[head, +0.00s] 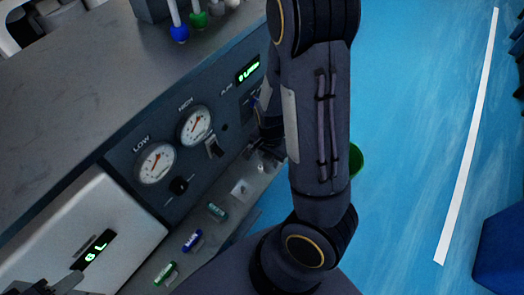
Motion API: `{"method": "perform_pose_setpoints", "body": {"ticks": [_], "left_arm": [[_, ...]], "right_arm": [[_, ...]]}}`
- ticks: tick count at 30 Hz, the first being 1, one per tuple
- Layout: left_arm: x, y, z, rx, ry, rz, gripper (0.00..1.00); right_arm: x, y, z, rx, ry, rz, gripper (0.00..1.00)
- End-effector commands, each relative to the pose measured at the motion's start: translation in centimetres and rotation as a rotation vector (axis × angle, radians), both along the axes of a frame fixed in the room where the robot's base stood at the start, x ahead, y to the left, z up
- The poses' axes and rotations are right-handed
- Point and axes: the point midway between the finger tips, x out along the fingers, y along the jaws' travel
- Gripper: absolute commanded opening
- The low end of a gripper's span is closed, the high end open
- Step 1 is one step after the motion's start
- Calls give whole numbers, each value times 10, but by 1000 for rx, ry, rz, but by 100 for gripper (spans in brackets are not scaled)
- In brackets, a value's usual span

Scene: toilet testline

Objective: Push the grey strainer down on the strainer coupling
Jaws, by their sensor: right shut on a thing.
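My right gripper (262,156) is low beside the grey panel front, partly hidden behind my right arm. It is shut on a small greyish piece at its fingertips, which I take for the grey strainer; its outline is too small and dark to make out. It is over the narrow ledge (228,226) below the panel. I cannot make out the strainer coupling, or whether the strainer touches it. Part of my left gripper (62,284) shows at the bottom left corner, in front of a light box; its jaws are not clear.
The panel carries two gauges (157,163) (195,125) and a black knob (179,186). Teal (217,211), blue (192,240) and green (165,273) fittings stand on the ledge, with a pale square piece (240,188) nearby. The blue floor (420,120) at right is mostly clear.

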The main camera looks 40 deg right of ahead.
Motion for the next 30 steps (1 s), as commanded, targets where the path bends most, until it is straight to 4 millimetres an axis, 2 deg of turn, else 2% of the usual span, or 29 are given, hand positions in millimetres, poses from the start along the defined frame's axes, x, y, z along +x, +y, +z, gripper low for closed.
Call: {"method": "perform_pose_setpoints", "body": {"ticks": [1, 6, 12, 18, 30], "left_arm": [[0, 0, 9, 0, 0, 0, 36], [0, 0, 23, 0, 0, 0, 36], [0, 0, 32, 0, 0, 0, 36], [0, 0, 39, 0, 0, 0, 36], [0, 0, 55, 0, 0, 0, 36]], "right_arm": [[-16, 3, 10, 3, 4, -1, 12], [-52, 7, 25, 2, 4, -2, 12], [-76, 10, 33, 0, 3, 0, 12], [-82, 11, 40, -1, 2, 0, 12], [-82, 10, 55, -1, 3, -1, 12]]}}
